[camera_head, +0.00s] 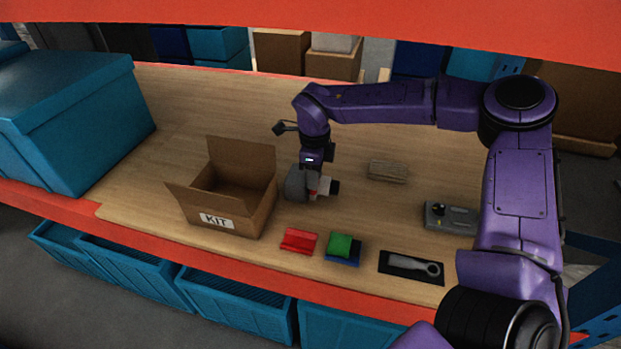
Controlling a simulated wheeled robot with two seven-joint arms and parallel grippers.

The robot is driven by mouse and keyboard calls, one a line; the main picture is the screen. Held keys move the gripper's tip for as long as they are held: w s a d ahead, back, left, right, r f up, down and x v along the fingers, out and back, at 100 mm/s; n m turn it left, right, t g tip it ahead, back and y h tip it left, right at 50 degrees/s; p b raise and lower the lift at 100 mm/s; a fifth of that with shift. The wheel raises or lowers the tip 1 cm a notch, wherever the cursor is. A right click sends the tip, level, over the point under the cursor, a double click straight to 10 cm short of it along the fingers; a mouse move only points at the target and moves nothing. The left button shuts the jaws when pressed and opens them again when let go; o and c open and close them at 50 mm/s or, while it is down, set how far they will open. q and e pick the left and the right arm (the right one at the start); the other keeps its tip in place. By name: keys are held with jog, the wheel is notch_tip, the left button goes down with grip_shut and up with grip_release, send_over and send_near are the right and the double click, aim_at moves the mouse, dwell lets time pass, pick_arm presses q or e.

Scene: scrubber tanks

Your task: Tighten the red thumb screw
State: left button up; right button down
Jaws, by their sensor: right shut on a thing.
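My right gripper (322,187) is low over the middle of the table, just right of the open box. It is shut on a small red piece that looks like the red thumb screw (313,191), mostly hidden by the fingers. A grey rounded body (296,184) stands directly left of the fingers, against the red piece. I cannot tell from here how far the screw is turned in. My left gripper is not in view.
An open cardboard box marked KIT (223,222) stands left of the gripper. In front lie a red block (299,241), a green block (340,243) on a blue one, and a wrench (412,264) on a black mat. A grey control box (449,216) and a wooden block (387,170) sit right.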

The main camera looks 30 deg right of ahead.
jog(key=m+b, duration=0.2)
jog(key=m, duration=0.2)
jog(key=shift+f+m, duration=0.1)
jog(key=shift+m, duration=0.2)
jog(key=m+b, duration=0.2)
jog(key=m, duration=0.1)
jog(key=shift+f+m, duration=0.1)
jog(key=shift+m, duration=0.2)
jog(key=m+b, duration=0.3)
jog(key=shift+a+m, duration=0.1)
jog(key=shift+m, duration=0.2)
jog(key=m+b, duration=0.3)
jog(key=shift+f+m, duration=0.1)
jog(key=shift+m, duration=0.2)
jog(key=m+b, duration=0.7)
jog(key=b, duration=0.1)
jog(key=m+b, duration=0.7)
jog(key=shift+a+f+m+b, duration=0.15)
jog(key=shift+m+b, duration=0.15)
jog(key=shift+b, duration=0.1)
jog(key=shift+w+r+m+b, duration=0.1)
jog(key=shift+r+m+b, duration=0.05)
jog(key=shift+m+b, duration=0.7)
jog(key=shift+w+r+m+b, duration=0.1)
jog(key=shift+m+b, duration=0.7)
jog(key=shift+m, duration=0.05)
jog(key=shift+r, duration=0.1)
